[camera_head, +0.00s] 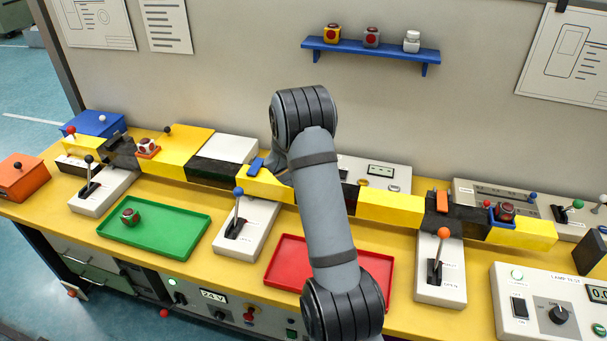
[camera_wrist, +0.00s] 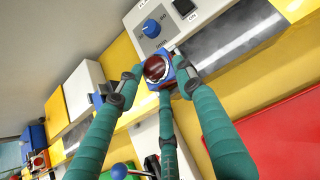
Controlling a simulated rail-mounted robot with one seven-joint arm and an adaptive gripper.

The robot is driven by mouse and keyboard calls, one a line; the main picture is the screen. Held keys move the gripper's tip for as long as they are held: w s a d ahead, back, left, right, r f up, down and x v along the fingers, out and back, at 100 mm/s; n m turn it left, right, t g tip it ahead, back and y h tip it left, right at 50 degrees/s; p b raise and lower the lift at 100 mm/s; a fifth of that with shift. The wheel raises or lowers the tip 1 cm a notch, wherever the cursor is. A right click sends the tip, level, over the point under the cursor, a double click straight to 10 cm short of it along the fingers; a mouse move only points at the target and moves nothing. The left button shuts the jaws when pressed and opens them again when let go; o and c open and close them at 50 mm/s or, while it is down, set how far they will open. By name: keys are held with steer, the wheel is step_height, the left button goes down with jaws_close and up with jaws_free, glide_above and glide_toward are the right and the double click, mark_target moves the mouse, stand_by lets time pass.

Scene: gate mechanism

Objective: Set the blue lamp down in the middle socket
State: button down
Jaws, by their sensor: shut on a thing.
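My gripper (camera_wrist: 160,80) has its green fingers closed around the blue lamp (camera_wrist: 181,73) in the wrist view. The lamp has a dark red dome with a pale ring, and blue shows at its side. It is over or on the yellow beam (camera_wrist: 205,78); I cannot tell whether it touches. The middle socket is not clearly visible beneath the lamp and fingers. In the head view my arm (camera_head: 325,210) hides the gripper, the lamp and the middle of the beam.
An orange socket with a lamp (camera_head: 146,146) is at left, and a blue socket with a lamp (camera_head: 504,212) at right. Levers with blue (camera_head: 238,191) and orange (camera_head: 443,233) knobs stand in front. A green tray (camera_head: 180,235) holds another lamp. A red tray (camera_head: 285,265) lies under my arm.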

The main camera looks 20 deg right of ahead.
steer(key=c, duration=1.2)
jaws_free()
steer(key=shift+o, duration=0.8)
steer(key=v, duration=1.2)
